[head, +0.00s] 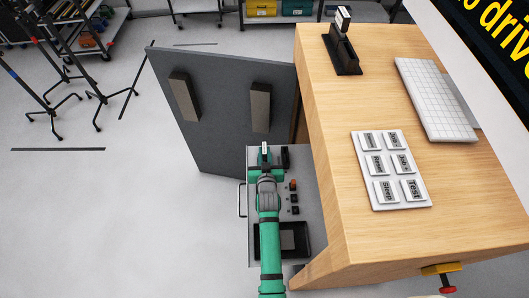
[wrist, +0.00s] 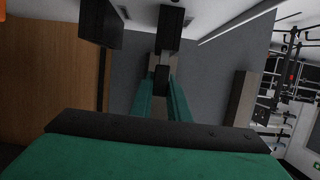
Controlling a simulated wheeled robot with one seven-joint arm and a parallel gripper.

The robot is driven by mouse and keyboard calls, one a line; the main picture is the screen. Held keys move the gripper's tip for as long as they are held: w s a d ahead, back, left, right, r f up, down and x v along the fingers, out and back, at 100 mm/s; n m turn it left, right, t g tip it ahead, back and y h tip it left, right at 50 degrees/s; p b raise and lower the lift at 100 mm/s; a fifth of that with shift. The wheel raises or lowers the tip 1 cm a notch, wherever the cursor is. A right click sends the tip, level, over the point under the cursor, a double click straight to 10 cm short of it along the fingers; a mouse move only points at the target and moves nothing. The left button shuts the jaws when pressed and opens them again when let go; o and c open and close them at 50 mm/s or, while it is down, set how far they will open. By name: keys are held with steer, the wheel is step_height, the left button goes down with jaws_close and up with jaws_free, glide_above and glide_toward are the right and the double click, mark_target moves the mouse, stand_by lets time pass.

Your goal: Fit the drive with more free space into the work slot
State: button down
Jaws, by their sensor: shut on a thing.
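My gripper (head: 265,155) is over the far end of the grey cart, left of the desk, with a small pale thing (head: 265,147) at its tips. In the wrist view my gripper (wrist: 161,88) has its two green fingers closed on a small grey-and-dark piece (wrist: 162,74), which looks like a drive; its label cannot be read. Another drive (head: 343,17), pale-topped, stands upright in a black dock (head: 343,55) at the far end of the desk. I cannot tell which drive has more free space, nor clearly identify the work slot.
The wooden desk (head: 330,150) holds a keyboard (head: 435,98) and a pad of labelled buttons (head: 403,205). A cut-off screen (head: 495,25) shows yellow text. The cart (head: 300,235) has small switches and a dark tray. A grey panel (head: 215,110) with two blocks stands behind it. Floor at left is open.

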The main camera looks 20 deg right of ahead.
steer(key=shift+f, duration=0.8)
steer(key=c, duration=1.6)
jaws_free()
steer(key=v, duration=1)
steer(key=shift+s+a+r, duration=0.15)
steer(key=shift+s, duration=0.2)
